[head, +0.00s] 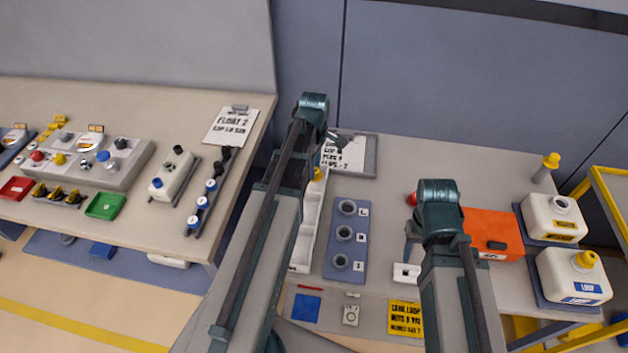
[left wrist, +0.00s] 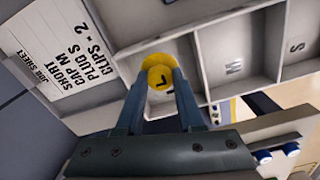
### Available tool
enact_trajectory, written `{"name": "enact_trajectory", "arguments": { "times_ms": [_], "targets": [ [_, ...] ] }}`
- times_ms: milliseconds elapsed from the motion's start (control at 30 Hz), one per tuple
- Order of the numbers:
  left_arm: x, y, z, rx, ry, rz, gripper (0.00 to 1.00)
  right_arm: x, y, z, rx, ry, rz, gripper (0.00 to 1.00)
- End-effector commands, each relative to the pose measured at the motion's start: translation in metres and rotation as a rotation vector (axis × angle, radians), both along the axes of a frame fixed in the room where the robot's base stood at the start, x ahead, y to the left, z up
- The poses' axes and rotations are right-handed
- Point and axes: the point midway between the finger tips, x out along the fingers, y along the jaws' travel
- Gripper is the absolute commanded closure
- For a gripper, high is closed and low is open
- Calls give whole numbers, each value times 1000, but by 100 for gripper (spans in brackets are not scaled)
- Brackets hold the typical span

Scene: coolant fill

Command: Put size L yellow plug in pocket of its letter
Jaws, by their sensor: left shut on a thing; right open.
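The yellow plug (left wrist: 160,76) with a black L on its face is held between the fingertips of my left gripper (left wrist: 162,84). In the left wrist view it is at the top end of the white pocket tray (left wrist: 205,20), beside the pocket marked M. I cannot tell whether it touches the tray floor. Pockets marked M and S show to the right; the pocket around the plug shows no readable letter. In the head view my left arm covers much of the tray (head: 302,262), and a bit of yellow (head: 319,174) shows at its far end. My right gripper's jaws are hidden behind its arm.
A blue rack (head: 332,262) with grey ring sockets stands right of the tray. A job sheet (head: 348,153) lies behind. An orange box (head: 492,232) and white jugs (head: 556,218) are at the right. A side bench (head: 225,170) with instruments is at the left.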

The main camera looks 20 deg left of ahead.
Motion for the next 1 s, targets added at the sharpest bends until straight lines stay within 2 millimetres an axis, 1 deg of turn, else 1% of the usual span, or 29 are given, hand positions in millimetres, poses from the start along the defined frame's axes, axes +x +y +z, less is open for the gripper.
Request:
{"name": "enact_trajectory", "arguments": {
  "times_ms": [67, 167, 333, 433, 700, 867, 900, 967, 1000],
  "targets": [
    [0, 0, 0, 0, 0, 0, 100, 0, 0, 0, 0, 0, 0, 50],
    [0, 0, -8, 0, 0, 0, 100, 0, 0, -8, 0, 0, 0, 50],
    [0, 0, -29, 0, 0, 0, 100, 0, 0, -29, 0, 0, 0, 50],
    [0, 0, -38, 0, 0, 0, 100, 0, 0, -38, 0, 0, 0, 50],
    [0, 0, -36, 0, 0, 0, 100, 0, 0, -36, 0, 0, 0, 50],
    [0, 0, -41, 0, 0, 0, 100, 0, 0, -41, 0, 0, 0, 50],
    [0, 0, -39, 0, 0, 0, 56, 0, 0, -39, 0, 0, 0, 50],
    [0, 0, -39, 0, 0, 0, 45, 0, 0, -39, 0, 0, 0, 50],
    [0, 0, -39, 0, 0, 0, 38, 0, 0, -39, 0, 0, 0, 50]
  ]
}}
